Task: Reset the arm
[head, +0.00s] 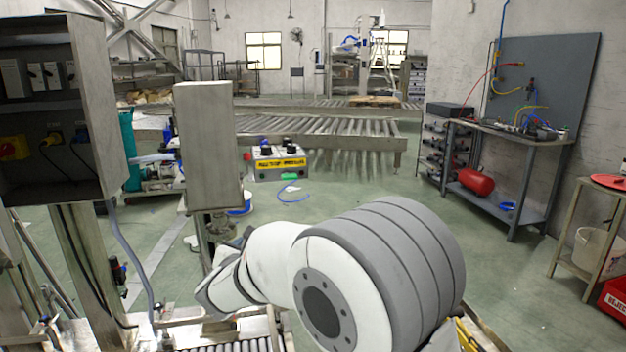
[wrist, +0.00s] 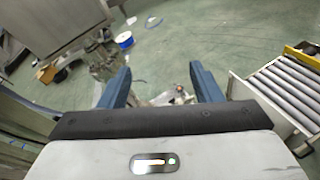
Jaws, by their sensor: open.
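My gripper (wrist: 160,76) shows in the wrist view with its two blue fingers wide apart. Nothing is between the fingers; beyond them are the green floor and some blurred metal parts. In the head view, my white and grey arm (head: 375,275) fills the lower middle and reaches away to the left. The gripper itself cannot be made out in the head view.
A steel box on a post (head: 208,145) stands close beyond my arm, left of centre. An open electrical cabinet (head: 112,100) is at the left. A roller conveyor (wrist: 285,95) lies right of the gripper. A workbench (head: 515,142) stands at the right. Floor between is mostly clear.

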